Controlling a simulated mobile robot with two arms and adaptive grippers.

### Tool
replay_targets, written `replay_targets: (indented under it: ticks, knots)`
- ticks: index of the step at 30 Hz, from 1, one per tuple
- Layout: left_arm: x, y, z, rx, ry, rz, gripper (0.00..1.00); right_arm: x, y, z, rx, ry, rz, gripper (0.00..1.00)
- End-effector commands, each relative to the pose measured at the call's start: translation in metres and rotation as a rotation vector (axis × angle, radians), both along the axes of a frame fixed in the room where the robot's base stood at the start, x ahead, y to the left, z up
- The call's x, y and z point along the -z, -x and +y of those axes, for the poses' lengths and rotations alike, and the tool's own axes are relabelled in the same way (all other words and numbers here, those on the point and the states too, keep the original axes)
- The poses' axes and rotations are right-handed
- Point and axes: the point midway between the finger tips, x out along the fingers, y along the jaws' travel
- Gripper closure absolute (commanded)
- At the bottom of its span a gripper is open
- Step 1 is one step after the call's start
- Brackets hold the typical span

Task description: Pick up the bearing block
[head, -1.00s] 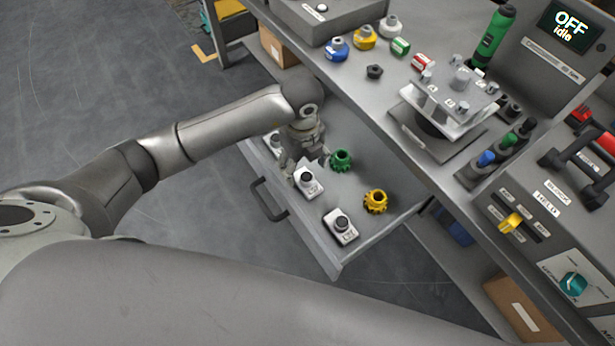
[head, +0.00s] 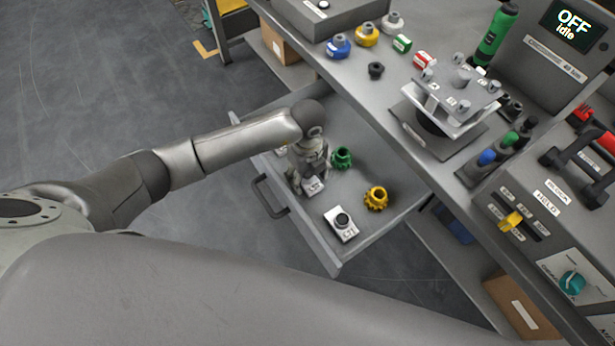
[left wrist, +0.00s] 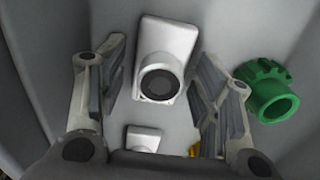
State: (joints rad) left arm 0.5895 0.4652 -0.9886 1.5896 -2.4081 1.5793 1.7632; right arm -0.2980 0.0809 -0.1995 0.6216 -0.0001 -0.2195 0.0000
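Light-grey bearing blocks with dark round bores lie in the open drawer (head: 300,237). One bearing block (left wrist: 172,45) lies between the spread fingers of my left gripper (left wrist: 160,85), with gaps to both sides. In the head view my left gripper (head: 308,172) points down over this block and hides most of it; only a labelled end shows. A block (left wrist: 143,138) shows low in the wrist view, partly covered by the gripper. My right gripper is not in view.
A green gear (head: 342,158) and a yellow gear (head: 376,198) lie in the drawer beside the blocks. The worktop above holds a fixture (head: 455,100), coloured knobs and a control panel (head: 550,225). Its edge runs close above the drawer.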

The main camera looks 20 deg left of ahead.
Motion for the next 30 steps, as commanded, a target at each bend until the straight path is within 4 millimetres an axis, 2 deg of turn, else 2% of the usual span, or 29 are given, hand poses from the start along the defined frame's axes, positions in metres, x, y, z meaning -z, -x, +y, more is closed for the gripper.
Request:
replay_targets:
  ticks: [2,10,17,20,30]
  knots:
    - [0.000,0.000,0.000,0.000,0.000,0.000,0.57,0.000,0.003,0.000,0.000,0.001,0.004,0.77]
    - [-0.001,0.000,0.000,-0.001,0.000,0.000,0.91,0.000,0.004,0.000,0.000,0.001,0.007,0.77]
    - [-0.002,-0.001,0.000,0.000,0.000,-0.002,0.92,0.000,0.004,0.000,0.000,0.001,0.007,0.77]
    - [-0.010,-0.002,0.000,-0.001,0.002,-0.005,0.92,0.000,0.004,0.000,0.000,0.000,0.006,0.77]
    - [-0.074,-0.002,0.000,0.000,0.001,-0.007,0.92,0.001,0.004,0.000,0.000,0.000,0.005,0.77]
